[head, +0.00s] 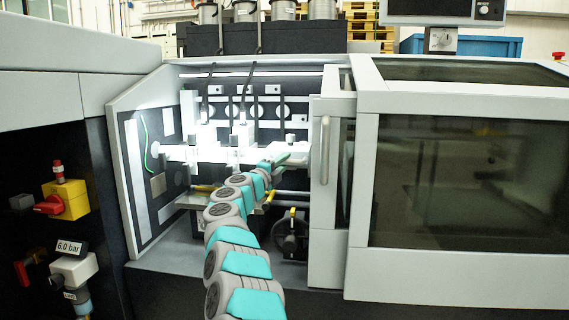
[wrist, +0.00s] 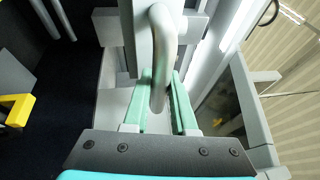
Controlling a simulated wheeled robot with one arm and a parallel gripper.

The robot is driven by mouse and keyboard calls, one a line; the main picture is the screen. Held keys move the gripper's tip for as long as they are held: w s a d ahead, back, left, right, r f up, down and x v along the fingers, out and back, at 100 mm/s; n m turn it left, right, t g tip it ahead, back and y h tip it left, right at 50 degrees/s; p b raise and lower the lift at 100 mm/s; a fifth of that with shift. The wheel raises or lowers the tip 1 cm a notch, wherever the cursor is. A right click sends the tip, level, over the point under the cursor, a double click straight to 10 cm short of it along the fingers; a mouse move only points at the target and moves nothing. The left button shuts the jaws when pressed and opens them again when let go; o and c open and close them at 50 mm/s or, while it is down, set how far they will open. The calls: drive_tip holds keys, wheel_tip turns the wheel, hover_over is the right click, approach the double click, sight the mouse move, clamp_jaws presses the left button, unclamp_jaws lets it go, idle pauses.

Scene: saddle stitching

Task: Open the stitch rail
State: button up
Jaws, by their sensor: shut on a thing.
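The stitch rail (head: 225,155) is a pale horizontal bar across the lit stitching bay, with white stitching heads (head: 240,136) above it. My gripper (head: 292,160) reaches into the right part of the bay, at the rail's right end. In the wrist view its two green fingers are shut on a grey bent handle (wrist: 160,45), which stands between them. The handle joins a pale metal part behind it. In the head view my gripper and arm hide the handle and part of the rail's lower edge.
A sliding guard with a vertical handle (head: 325,150) stands close to the right of my gripper. Beyond it is a dark-windowed cover (head: 460,180). A dark handwheel (head: 291,238) is below. A yellow part (wrist: 16,109) shows left in the wrist view.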

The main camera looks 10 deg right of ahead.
clamp_jaws()
idle(0.8)
drive_tip(key=shift+f, duration=0.1)
